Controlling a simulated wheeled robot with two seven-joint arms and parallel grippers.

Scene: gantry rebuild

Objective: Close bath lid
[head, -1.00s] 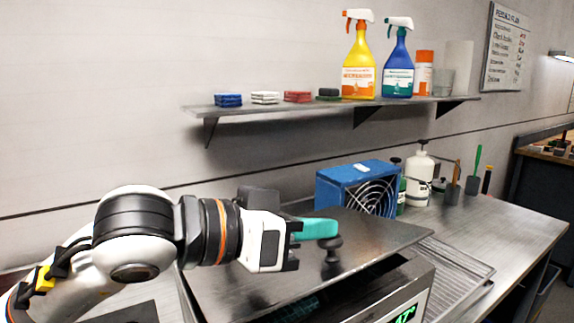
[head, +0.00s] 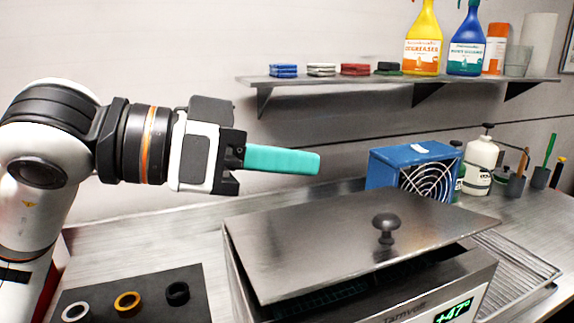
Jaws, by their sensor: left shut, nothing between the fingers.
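The bath lid (head: 340,240) is a flat grey metal plate with a dark round knob (head: 386,226). It lies tilted over the bath (head: 400,306), a metal box with a green digital display. A dark gap shows between the lid's front edge and the bath's rim, with a rack partly visible inside. My left gripper (head: 316,163), with teal fingers, is shut and empty. It is in the air above and behind the lid, left of the knob, and not touching it. My right gripper is not in view.
A blue fan box (head: 395,168) stands behind the bath. A wire drying tray (head: 515,268) lies at its right. A dark mat (head: 145,300) with three rings lies at the left. A wall shelf (head: 330,80) holds spray bottles and folded cloths. White and dark bottles stand at the back right.

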